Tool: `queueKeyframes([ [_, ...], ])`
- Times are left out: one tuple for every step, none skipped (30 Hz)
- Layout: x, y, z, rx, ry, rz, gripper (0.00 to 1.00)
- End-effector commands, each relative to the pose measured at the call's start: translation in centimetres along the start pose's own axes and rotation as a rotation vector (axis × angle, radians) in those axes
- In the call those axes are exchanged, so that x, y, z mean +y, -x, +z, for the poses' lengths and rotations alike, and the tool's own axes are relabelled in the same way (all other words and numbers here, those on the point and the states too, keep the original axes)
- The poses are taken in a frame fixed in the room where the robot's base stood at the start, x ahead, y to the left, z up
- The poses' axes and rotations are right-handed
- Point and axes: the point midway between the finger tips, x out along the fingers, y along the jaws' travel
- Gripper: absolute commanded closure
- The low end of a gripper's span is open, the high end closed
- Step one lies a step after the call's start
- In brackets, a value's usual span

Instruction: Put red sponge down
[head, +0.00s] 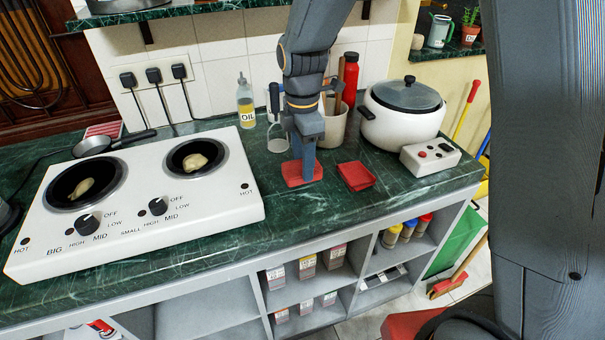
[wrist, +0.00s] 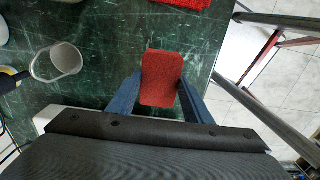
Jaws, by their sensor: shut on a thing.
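The red sponge (head: 301,175) is a flat red block at the bottom of my gripper (head: 303,165), low over the green marble counter, right of the stove. In the wrist view the sponge (wrist: 161,78) sits between the two blue-grey fingers, which press on its sides; my gripper (wrist: 161,98) is shut on it. I cannot tell for sure whether its underside touches the counter. A second flat red piece (head: 356,176) lies on the counter just to the right, partly showing at the wrist view's top edge (wrist: 185,3).
A white two-burner stove (head: 150,200) stands left. Behind are an oil bottle (head: 245,105), a glass cup (head: 277,138) and a beige utensil pot (head: 332,125). A white rice cooker (head: 403,112) and a button box (head: 430,158) stand right. The counter's front strip (head: 300,215) is bare.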

Motion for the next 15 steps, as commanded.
queueKeyframes([
  [0.0,-0.3,0.0,0.0,0.0,-0.001,0.76],
  [0.0,-0.5,0.0,0.0,0.0,-0.001,0.76],
  [0.0,-0.8,0.0,0.0,0.0,-0.001,0.76],
  [-0.1,-1.2,0.0,0.0,0.0,-0.002,0.76],
  [-0.1,-1.6,0.0,0.0,-0.001,-0.003,0.76],
  [-0.1,-2.2,0.0,0.0,-0.001,-0.003,0.76],
  [-0.1,-2.7,0.0,0.0,-0.001,-0.003,0.76],
  [-0.1,-3.1,0.0,0.0,-0.001,-0.004,0.76],
  [-0.1,-3.6,0.0,0.0,-0.001,-0.002,0.76],
  [-0.1,-3.9,0.0,0.0,-0.001,-0.002,0.76],
  [-0.1,-4.1,0.0,0.0,-0.001,-0.001,0.76],
  [0.0,-4.2,0.0,0.0,-0.001,0.0,0.76],
  [0.0,-4.3,0.0,0.0,-0.001,0.001,0.76],
  [0.0,-4.2,0.0,0.0,-0.001,0.001,0.76],
  [0.0,-4.2,0.0,0.0,-0.001,0.001,0.76],
])
